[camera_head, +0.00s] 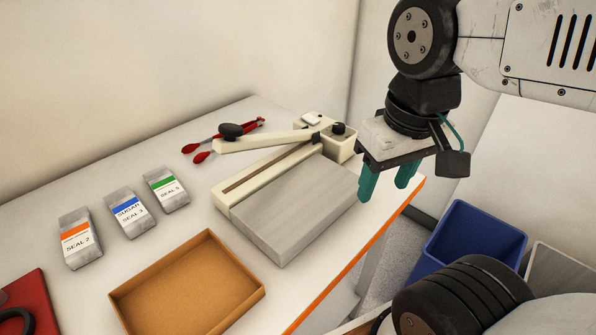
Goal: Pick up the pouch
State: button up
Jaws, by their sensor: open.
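Three pouches stand in a row on the left of the table: one with an orange stripe marked SEAL 2 (78,240), one with a blue stripe marked SUGAR SEAL 3 (132,213), and one with a green stripe marked SEAL 1 or similar (166,189). My gripper (387,184) hangs over the table's right edge, well to the right of the pouches. Its two teal fingers point down, apart and empty. A bar sealer (290,205) with a grey plate lies between my gripper and the pouches.
An empty brown tray (187,283) lies at the table's front. A red object (30,300) with a black ring is at the lower left. A blue bin (475,240) stands off the table's right side.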

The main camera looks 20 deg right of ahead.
aim_at(81, 245)
jog(key=k, duration=1.2)
jog(key=u, duration=1.05)
jog(key=i, duration=1.3)
jog(key=z, duration=0.3)
